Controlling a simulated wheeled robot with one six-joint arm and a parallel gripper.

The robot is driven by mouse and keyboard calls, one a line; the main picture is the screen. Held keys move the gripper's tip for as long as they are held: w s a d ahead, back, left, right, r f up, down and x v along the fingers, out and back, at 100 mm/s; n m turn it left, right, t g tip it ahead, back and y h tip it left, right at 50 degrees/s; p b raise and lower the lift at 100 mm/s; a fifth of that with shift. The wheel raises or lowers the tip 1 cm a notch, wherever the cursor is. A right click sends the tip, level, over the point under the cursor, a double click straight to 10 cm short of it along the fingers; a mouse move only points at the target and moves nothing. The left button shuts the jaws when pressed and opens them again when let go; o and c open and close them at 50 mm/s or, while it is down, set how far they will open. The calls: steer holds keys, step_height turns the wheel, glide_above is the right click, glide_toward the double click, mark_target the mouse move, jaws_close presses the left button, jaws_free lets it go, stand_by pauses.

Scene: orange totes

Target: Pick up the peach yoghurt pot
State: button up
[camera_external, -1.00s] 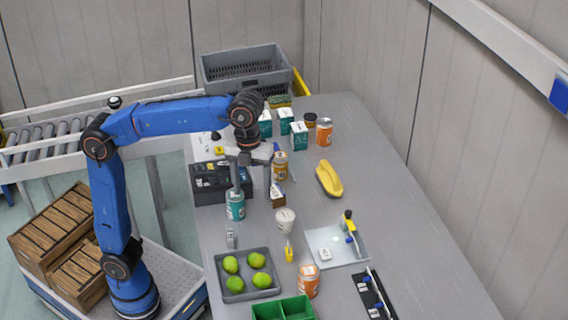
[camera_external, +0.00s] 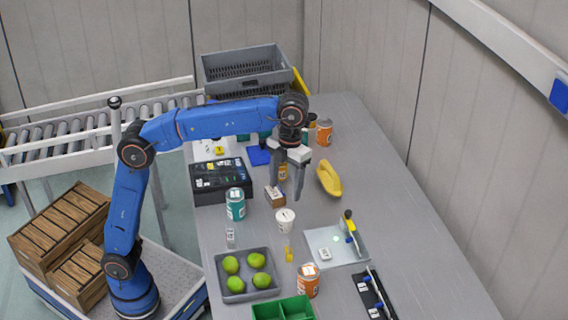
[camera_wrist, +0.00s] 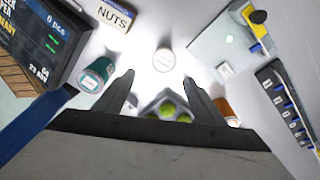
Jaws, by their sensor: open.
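A small white pot (camera_external: 285,221) stands upright on the grey table, just below my gripper in the outside view. It looks like a yoghurt pot, but its flavour label is too small to read. In the wrist view the white pot (camera_wrist: 163,60) shows its round lid, just beyond the fingertips and roughly centred between them. My gripper (camera_external: 286,192) points down above the table, open and empty, apart from the pot. Its two dark fingers also show spread in the wrist view (camera_wrist: 158,76).
A teal can (camera_external: 235,208) and a small box marked NUTS (camera_wrist: 113,14) stand close to the pot. A grey tray of limes (camera_external: 232,292), an orange-labelled jar (camera_external: 308,282) and a pale board (camera_external: 322,238) lie nearer the front. The table's right side is mostly clear.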

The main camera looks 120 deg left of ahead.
mark_target(286, 214)
steer(key=f, duration=0.7)
steer(key=shift+s+d, duration=0.1)
steer(key=shift+d, duration=0.3)
steer(key=f, duration=0.4)
steer(key=shift+w+f, duration=0.15)
steer(key=shift+w, duration=0.25)
steer(key=shift+d+f, duration=0.1)
steer(key=shift+f, duration=0.45)
steer(key=c, duration=1.1)
